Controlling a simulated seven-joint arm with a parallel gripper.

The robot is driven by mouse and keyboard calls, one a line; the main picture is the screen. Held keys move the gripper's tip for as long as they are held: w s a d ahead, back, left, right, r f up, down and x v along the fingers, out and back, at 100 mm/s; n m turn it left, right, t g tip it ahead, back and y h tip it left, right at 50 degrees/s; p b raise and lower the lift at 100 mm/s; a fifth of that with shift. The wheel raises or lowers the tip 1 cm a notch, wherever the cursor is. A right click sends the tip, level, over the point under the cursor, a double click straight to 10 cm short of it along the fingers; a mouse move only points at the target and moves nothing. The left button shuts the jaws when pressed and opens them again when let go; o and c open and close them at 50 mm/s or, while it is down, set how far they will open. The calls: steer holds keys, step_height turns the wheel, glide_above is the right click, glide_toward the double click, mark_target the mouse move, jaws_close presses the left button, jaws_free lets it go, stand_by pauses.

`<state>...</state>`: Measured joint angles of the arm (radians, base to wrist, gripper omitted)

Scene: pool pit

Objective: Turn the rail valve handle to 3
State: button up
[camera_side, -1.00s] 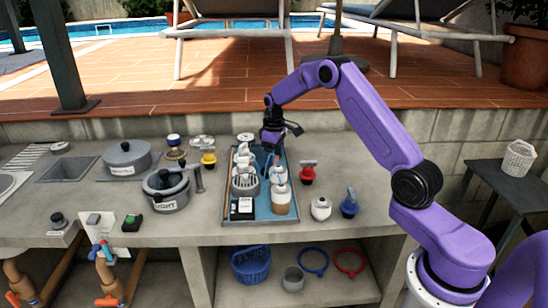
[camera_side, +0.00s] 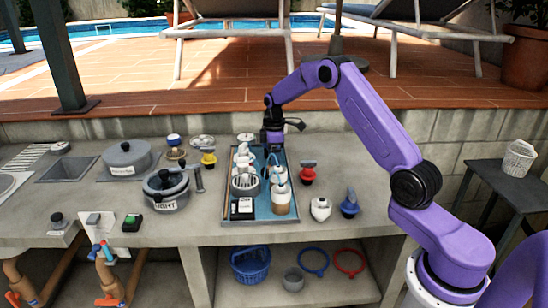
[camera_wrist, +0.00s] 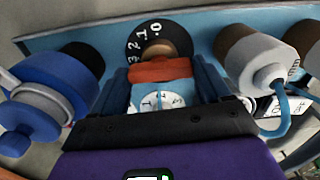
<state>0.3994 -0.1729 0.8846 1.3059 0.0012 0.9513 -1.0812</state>
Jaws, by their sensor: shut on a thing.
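In the wrist view a round black dial (camera_wrist: 135,52) carries white numbers, with 0, 1, 2 and 3 partly readable. A brown round part lies at its middle. A red-orange and light blue handle (camera_wrist: 162,70) lies just in front of the dial, between the two dark blue fingers of my gripper (camera_wrist: 165,82). My gripper is shut on this handle. A white face with small numbers shows on the light blue part. Which number the handle points to cannot be told. In the side view my gripper (camera_side: 273,149) points down at the back of the blue tray (camera_side: 262,217) and hides the handle.
White fittings and a grey round basket (camera_side: 245,187) crowd the tray in front of my gripper. Red (camera_side: 308,173) and blue (camera_side: 350,205) handled parts stand to its right, pots (camera_side: 166,190) to its left. In the wrist view a blue knob (camera_wrist: 50,95) and a white fitting (camera_wrist: 262,62) flank the fingers closely.

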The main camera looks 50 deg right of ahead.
steer(key=o, duration=1)
steer(key=shift+r, duration=0.1)
step_height(320, 180, up, 17)
steer(key=shift+r, duration=0.15)
